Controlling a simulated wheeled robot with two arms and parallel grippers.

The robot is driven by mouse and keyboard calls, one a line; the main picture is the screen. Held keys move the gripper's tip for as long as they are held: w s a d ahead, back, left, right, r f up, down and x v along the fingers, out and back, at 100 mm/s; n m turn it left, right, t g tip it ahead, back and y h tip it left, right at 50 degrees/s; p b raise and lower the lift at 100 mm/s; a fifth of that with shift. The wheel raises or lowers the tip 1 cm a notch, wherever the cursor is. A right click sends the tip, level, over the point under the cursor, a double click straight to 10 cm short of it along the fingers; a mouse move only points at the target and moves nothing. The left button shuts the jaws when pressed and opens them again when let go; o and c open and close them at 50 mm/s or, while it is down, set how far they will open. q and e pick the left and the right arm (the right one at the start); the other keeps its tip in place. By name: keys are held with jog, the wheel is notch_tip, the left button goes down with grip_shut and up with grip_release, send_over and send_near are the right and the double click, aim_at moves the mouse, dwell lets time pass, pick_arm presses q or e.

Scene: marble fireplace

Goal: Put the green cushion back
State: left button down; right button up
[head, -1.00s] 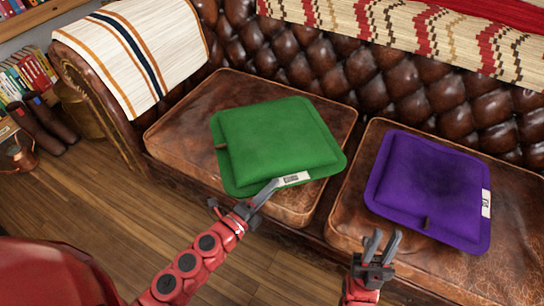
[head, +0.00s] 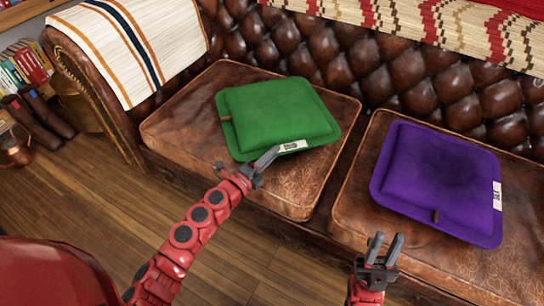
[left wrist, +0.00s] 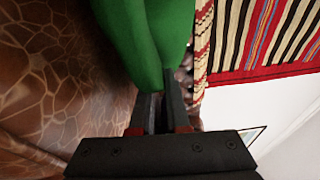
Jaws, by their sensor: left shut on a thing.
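The green cushion (head: 275,112), with a white tag at its front edge, is over the left seat (head: 175,130) of the brown leather sofa. Whether it rests on the seat or is slightly above it is hard to tell. My left gripper (head: 270,160) is shut on its front edge beside the tag. In the left wrist view the green fabric (left wrist: 145,35) lies between and beyond the fingers (left wrist: 158,105). My right gripper (head: 384,250) is open and empty, in front of the right seat.
A purple cushion (head: 440,175) lies on the right seat (head: 350,205). A striped cloth (head: 130,45) covers the left armrest, and a patterned blanket (head: 460,30) hangs over the backrest. Boots (head: 40,120) and a copper pot (head: 14,150) stand at the left. Wooden floor is clear in front.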

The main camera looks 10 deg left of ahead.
pick_arm(q)
jog(key=shift+r, duration=0.1)
jog(key=c, duration=1.3)
grip_release()
jog(key=o, duration=0.4)
